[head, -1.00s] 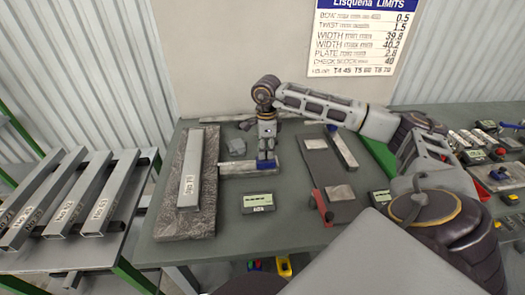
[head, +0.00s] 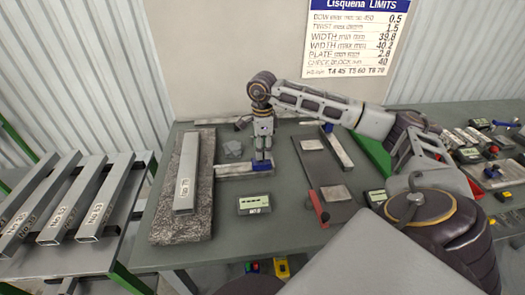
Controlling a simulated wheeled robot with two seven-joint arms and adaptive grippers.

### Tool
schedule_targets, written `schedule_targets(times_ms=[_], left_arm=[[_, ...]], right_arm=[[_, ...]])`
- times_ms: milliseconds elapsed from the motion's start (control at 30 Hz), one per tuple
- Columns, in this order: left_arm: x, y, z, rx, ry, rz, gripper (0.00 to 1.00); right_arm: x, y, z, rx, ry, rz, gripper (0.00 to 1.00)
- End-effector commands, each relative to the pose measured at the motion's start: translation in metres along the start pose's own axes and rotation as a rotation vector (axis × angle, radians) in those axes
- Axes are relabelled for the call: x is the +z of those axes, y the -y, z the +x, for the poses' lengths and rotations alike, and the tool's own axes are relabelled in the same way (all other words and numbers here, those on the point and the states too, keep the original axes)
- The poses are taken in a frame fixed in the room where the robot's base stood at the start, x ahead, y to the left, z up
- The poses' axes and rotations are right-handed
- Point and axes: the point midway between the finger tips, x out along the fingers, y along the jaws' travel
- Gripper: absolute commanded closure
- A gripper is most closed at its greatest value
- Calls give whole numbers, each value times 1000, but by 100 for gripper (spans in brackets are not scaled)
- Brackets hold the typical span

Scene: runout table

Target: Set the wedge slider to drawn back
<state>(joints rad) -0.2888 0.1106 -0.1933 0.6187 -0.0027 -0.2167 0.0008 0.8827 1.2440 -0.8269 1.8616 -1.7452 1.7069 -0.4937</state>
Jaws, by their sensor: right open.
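A grey steel bar (head: 230,170) lies crosswise near the middle of the table, with a blue block (head: 261,167) near its right end. This looks like the wedge slider, though its setting cannot be read clearly. My right gripper (head: 262,158) points down directly over the blue block. It is open, with its fingertips at or just above the block; contact cannot be told, and the fingers hide part of the block. My left gripper is not in view.
A labelled square tube (head: 186,180) lies on a dark stone plate (head: 180,229) at left. A small display (head: 254,204) stands in front of the bar. To the right are a dark plate (head: 325,172) and a red handle (head: 318,206). More tubes (head: 60,215) rest on a rack.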

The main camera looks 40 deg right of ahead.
Motion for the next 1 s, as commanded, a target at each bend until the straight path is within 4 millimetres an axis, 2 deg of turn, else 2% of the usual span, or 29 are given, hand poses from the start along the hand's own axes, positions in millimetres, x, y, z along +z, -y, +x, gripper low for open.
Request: schedule_targets(times_ms=[600, 800, 1000], left_arm=[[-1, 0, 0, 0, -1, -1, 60], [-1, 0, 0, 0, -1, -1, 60], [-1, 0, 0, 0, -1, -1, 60]], right_arm=[[0, 0, -86, -1, 1, 0, 52], [-1, 0, -101, 0, -1, 1, 52], [-2, 0, -104, 0, -1, 1, 52]])
